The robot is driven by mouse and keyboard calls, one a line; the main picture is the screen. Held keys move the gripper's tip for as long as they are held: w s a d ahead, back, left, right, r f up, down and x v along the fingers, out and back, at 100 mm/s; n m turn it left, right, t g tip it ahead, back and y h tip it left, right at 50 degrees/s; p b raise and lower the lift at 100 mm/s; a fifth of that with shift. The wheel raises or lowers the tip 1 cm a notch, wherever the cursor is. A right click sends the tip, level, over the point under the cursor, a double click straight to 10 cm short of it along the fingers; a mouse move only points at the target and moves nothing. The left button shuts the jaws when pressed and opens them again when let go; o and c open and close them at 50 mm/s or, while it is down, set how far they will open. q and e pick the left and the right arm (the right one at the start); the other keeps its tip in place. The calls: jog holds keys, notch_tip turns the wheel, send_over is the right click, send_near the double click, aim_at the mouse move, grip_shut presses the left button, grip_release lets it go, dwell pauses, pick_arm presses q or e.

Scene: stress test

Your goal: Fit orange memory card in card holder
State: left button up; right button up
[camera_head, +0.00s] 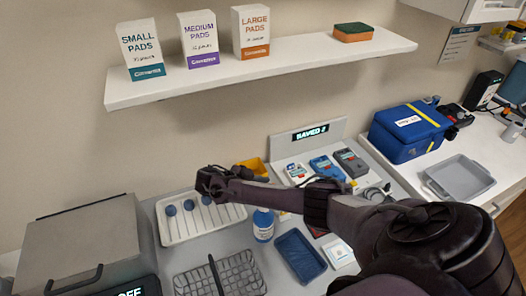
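My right arm reaches in from the lower right across the table. Its gripper (208,182) is above the back of the white ribbed tray, seen small and dark, and I cannot tell whether its fingers are open or shut. I cannot make out an orange memory card; a yellow-orange object (254,165) shows partly behind my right wrist. White (297,172), blue (326,168) and grey (351,162) devices stand in a row before a panel (309,134) reading "SAVED 2". I cannot tell which thing is the card holder. My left gripper is out of view.
A blue-labelled bottle (263,226), wire basket (240,272), dark blue tray (300,256) and white square item (339,253) crowd the front. A grey box (80,238) stands left; a blue case (408,131) stands right.

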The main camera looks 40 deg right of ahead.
jog(key=shift+r+p, duration=1.45)
jog(key=shift+r, duration=0.2)
jog(key=o, duration=0.5)
jog(key=shift+o, duration=0.2)
notch_tip(320, 180, up, 3)
jog(key=p, duration=0.3)
jog(key=shift+w, duration=0.1)
